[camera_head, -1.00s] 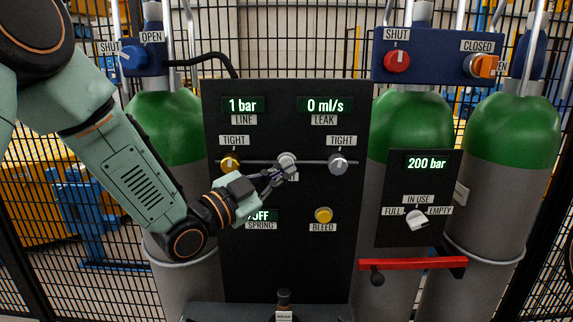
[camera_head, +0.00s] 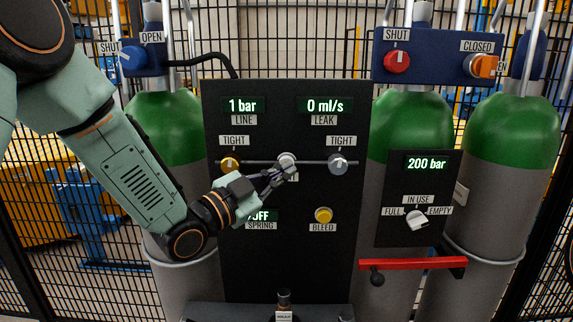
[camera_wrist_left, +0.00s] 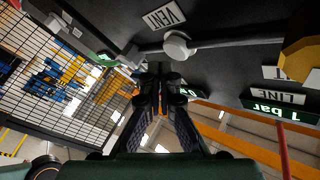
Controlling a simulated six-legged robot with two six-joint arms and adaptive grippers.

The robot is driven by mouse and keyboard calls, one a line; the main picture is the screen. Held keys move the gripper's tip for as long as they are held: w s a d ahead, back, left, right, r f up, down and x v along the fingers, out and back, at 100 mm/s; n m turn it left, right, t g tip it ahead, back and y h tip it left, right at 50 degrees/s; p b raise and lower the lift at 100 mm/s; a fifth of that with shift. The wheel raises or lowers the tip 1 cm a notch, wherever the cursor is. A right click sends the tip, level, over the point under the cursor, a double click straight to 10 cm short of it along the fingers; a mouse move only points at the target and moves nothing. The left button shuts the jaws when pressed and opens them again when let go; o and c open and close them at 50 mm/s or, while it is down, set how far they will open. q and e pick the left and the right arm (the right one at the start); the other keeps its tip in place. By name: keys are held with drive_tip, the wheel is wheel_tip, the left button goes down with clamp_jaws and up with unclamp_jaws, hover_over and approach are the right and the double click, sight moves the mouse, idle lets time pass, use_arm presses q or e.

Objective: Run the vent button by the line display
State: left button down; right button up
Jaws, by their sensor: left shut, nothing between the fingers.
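The vent button is the pale round knob (camera_head: 287,159) in the middle of the black panel (camera_head: 290,262). In the left wrist view the same knob (camera_wrist_left: 178,45) sits beside the VENT label (camera_wrist_left: 163,16). In the head view that label is mostly hidden behind my gripper. The line display (camera_head: 243,105) above left reads 1 bar. My left gripper (camera_head: 289,170) is shut and empty, its fingertips just below the knob. In the wrist view the fingertips (camera_wrist_left: 160,68) are close to the knob; I cannot tell whether they touch it. My right gripper is not in view.
A tight-labelled brass knob (camera_head: 230,164) and a grey knob (camera_head: 338,163) flank the vent knob along a thin pipe. The leak display (camera_head: 324,105) reads 0 ml/s. A yellow bleed button (camera_head: 323,215) is lower right. A red lever (camera_head: 412,263) juts out at right.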

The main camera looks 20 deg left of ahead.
use_arm(q)
drive_tip(key=shift+w, duration=0.1)
drive_tip(key=shift+w+a, duration=0.15)
drive_tip(key=shift+w, duration=0.2)
drive_tip(key=shift+w+a, duration=0.15)
drive_tip(key=shift+w, duration=0.3)
idle(0.9)
idle(0.4)
drive_tip(key=shift+s+d+b, duration=0.25)
drive_tip(key=shift+s+b, duration=0.05)
drive_tip(key=shift+s, duration=0.55)
drive_tip(key=s, duration=0.2)
drive_tip(key=s+d, duration=0.1)
drive_tip(key=s, duration=0.1)
drive_tip(key=shift+s+d, duration=0.2)
drive_tip(key=shift+s, duration=0.15)
